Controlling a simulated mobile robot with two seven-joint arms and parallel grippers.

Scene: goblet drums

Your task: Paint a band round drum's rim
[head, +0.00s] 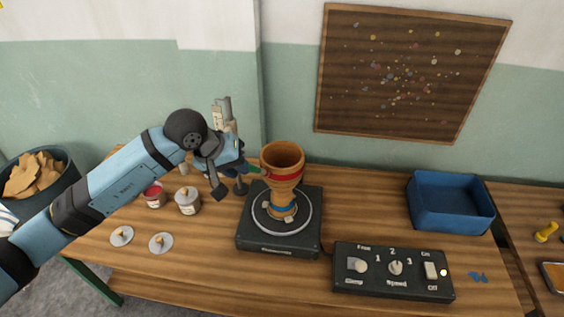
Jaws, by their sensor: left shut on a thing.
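A brown goblet drum (283,168) stands upright on the round plate of a black turntable (279,242). A red band shows on the drum below its rim, and a blue band low on its stem. My left gripper (244,178) is just left of the drum, shut on a brush (257,170) with a green part; the brush tip is at the drum's side by the red band. I cannot tell whether it touches. An open can of red paint (154,194) is partly behind my left arm, beside a grey can (187,201). My right gripper is out of view.
A control box (392,272) with knobs and a lit switch lies in front right. A blue tray (450,203) is at the right. Two lids (161,243) lie at the left front. A bin (42,180) of brown scraps stands far left. Table between turntable and tray is clear.

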